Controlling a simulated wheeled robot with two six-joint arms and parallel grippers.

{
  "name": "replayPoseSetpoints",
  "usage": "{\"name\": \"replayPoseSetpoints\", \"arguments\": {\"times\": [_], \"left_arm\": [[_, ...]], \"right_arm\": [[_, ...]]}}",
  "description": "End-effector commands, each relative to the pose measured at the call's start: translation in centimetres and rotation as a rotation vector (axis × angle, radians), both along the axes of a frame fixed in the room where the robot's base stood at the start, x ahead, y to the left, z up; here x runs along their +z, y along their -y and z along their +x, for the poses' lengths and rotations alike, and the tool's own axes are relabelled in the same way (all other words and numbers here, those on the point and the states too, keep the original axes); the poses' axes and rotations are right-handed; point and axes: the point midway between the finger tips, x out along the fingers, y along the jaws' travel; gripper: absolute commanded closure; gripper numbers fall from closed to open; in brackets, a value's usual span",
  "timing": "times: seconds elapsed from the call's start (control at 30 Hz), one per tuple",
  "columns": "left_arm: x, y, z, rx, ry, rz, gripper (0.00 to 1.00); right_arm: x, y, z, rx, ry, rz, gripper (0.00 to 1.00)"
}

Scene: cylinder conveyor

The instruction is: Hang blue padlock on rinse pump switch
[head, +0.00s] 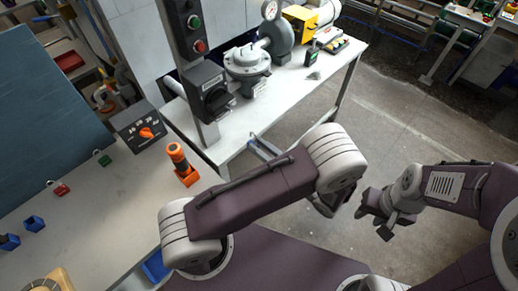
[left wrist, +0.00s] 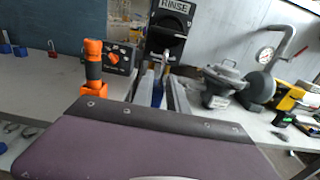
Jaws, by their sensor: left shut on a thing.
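The blue padlock (left wrist: 158,94) shows small between the fingers of my left gripper (left wrist: 159,82) in the left wrist view. That gripper is shut on it, below the black switch box labelled RINSE (left wrist: 167,32); a gap to the switch cannot be judged. In the head view the switch (head: 207,92) sits on a grey post, its label out of sight. My left gripper there is mostly hidden behind my own purple arm. My right gripper (head: 381,220) appears open and empty above the floor at the right.
An orange-and-black tool (head: 178,158) stands in an orange holder beside a control box (head: 138,128). Red (head: 61,189) and green (head: 103,159) padlocks and blue items (head: 35,223) lie at left. A grey pump (head: 246,62) stands right of the switch.

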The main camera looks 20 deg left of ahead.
Motion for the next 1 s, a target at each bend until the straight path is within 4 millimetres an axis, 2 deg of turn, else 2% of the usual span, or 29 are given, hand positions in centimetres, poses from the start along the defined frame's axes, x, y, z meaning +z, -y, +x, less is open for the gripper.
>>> {"name": "replayPoseSetpoints", "arguments": {"times": [0.27,1.0], "left_arm": [[0.3,0.1,0.0,-0.004,0.000,0.000,1.00],[0.1,-7.9,3.3,-0.001,0.000,0.001,1.00]], "right_arm": [[0.7,0.0,0.0,0.000,0.000,0.000,0.63],[1.8,0.0,0.0,0.000,0.000,0.000,0.63]]}}
